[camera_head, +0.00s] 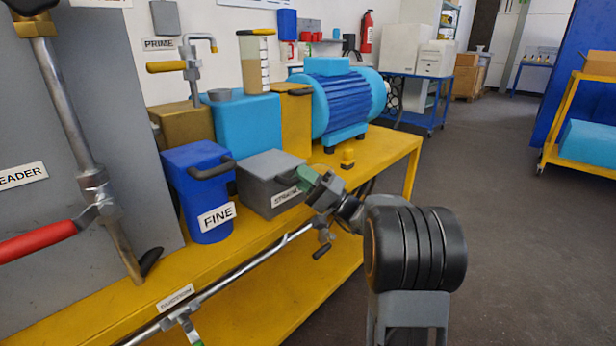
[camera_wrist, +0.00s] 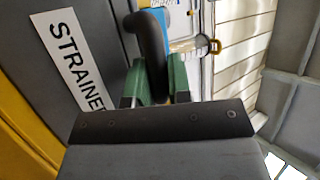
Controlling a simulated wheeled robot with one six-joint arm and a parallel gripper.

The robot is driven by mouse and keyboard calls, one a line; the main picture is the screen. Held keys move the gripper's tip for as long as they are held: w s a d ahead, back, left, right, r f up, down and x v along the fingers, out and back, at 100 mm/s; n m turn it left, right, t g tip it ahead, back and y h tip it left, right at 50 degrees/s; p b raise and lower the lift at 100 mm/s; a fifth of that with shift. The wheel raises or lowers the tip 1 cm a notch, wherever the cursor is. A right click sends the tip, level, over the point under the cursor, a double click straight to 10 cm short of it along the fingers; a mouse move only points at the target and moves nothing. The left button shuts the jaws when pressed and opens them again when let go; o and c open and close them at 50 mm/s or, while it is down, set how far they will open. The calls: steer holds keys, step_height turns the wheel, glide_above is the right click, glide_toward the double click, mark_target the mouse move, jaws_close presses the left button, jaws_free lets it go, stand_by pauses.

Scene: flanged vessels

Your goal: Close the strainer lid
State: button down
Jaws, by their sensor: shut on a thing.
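The grey strainer (camera_head: 260,200) is a boxy vessel with a white label, standing on the yellow bench in the head view. Its grey top lid (camera_head: 262,164) looks down or nearly so; I cannot tell whether it is fully seated. My gripper (camera_head: 312,181), with green fingers, is at the right front of the strainer. In the wrist view my gripper (camera_wrist: 160,88) is shut on the black curved lid handle (camera_wrist: 153,45), which stands between the fingers. The STRAINER label (camera_wrist: 75,60) shows at the left. My gripper hides part of the strainer's front in the head view.
The blue FINE vessel (camera_head: 200,195) with a black handle stands close to the left. A light blue box (camera_head: 245,125) and a blue motor (camera_head: 345,100) are behind. A small yellow fitting (camera_head: 347,159) sits to the right. A steel pipe (camera_head: 240,270) runs along the bench front.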

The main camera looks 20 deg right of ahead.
steer(key=shift+a+f, duration=0.15)
steer(key=c, duration=1.2)
jaws_free()
steer(key=shift+w, duration=0.1)
steer(key=shift+c, duration=0.2)
steer(key=shift+o, duration=0.9)
